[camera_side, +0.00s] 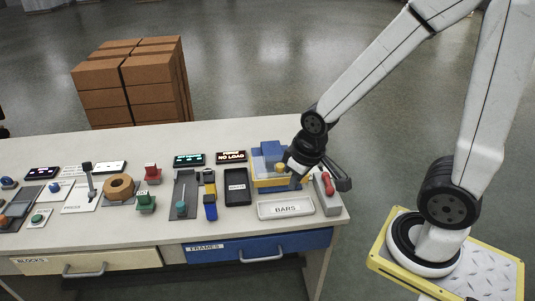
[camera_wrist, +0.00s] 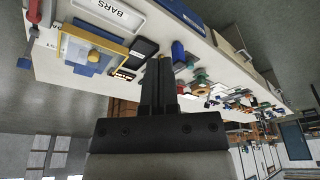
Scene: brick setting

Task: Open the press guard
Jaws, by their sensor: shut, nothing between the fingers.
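The press guard (camera_side: 266,172) is a yellow frame with a see-through panel at the right end of the table. In the wrist view the guard (camera_wrist: 92,42) lies at upper left, with a brass-coloured knob (camera_wrist: 94,55) on it. It looks lowered over the blue press parts (camera_side: 271,149). My gripper (camera_side: 296,165) is over the right side of the guard in the side view and hides part of it. In the wrist view my gripper (camera_wrist: 160,62) is shut and empty, its fingers apart from the knob in the picture. Whether it touches the frame is unclear.
A white BARS tray (camera_side: 285,208) sits in front of the guard, and a red-handled device (camera_side: 326,184) is to its right. A dark tray (camera_side: 236,187) and a NO LOAD display (camera_side: 230,157) stand left. Several controls fill the table's left.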

